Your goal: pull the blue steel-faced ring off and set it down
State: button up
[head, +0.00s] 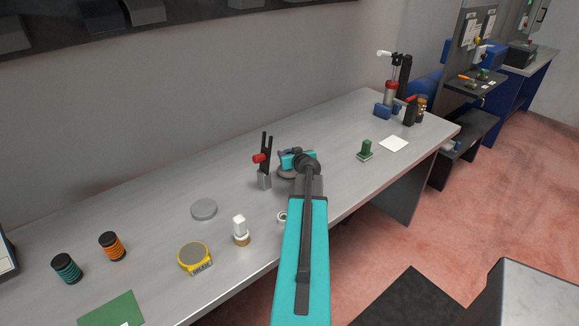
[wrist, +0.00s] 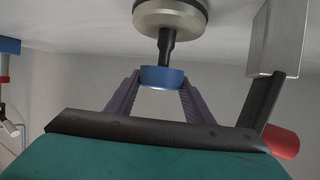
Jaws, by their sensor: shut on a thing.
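The blue ring (wrist: 162,76) shows in the wrist view between the fingers of my gripper (wrist: 160,82), which is shut on it. The ring sits at the free end of a dark post (wrist: 166,45) that stands on a round metal base (wrist: 170,14). I cannot tell how far the post reaches into the ring. The ring's steel face cannot be made out. In the head view my gripper (head: 290,157) is over the round base (head: 286,174), and my arm hides most of the ring.
A grey block with dark uprights and a red knob (head: 264,165) stands close beside my gripper. A green piece (head: 366,150) and a white square (head: 394,144) are to the right.

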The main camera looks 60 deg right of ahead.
jog(key=shift+r+p, duration=0.4)
jog(key=shift+r, duration=0.85)
dwell(0.3)
jog(key=shift+r+p, duration=0.4)
jog(key=shift+r, duration=1.45)
jog(key=shift+s, duration=0.1)
